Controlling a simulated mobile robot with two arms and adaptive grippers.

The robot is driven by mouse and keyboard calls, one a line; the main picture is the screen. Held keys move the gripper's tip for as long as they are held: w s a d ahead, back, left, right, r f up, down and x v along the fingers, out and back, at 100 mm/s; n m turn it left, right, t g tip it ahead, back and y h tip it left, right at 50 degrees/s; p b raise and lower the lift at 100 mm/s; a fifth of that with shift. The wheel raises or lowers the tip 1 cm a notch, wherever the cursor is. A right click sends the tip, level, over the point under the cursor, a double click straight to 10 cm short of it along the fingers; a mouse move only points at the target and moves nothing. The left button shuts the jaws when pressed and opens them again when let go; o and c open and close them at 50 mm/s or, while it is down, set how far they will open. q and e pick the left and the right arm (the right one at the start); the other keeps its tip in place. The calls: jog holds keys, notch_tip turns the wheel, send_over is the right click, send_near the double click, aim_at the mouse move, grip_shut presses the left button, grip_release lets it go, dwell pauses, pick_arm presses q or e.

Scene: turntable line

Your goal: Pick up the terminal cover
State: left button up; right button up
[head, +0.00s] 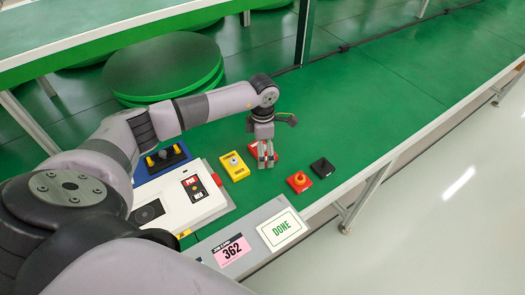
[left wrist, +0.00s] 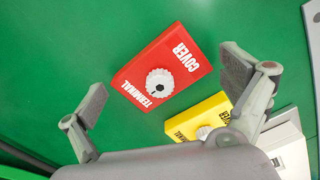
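A red block (left wrist: 150,75) with "TERMINAL COVER" in white letters and a round white knob (left wrist: 160,83) lies on the green surface. In the head view the red block (head: 279,150) is mostly hidden behind my left gripper (head: 266,162). In the left wrist view my left gripper (left wrist: 164,76) is open, with its fingers apart on either side of the red block and nothing between them. A similar yellow block (head: 235,167) with a knob lies to the left; in the left wrist view its label (left wrist: 190,120) starts with "TERMINAL". My right gripper is out of view.
A red block with a knob (head: 299,182) and a black block (head: 322,167) lie to the right. A white panel (head: 165,197) and a blue tray (head: 163,160) stand left.

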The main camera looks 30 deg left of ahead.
pick_arm(q)
jog(key=c, duration=0.8)
jog(key=shift+c, duration=0.2)
jog(key=shift+r, duration=0.15)
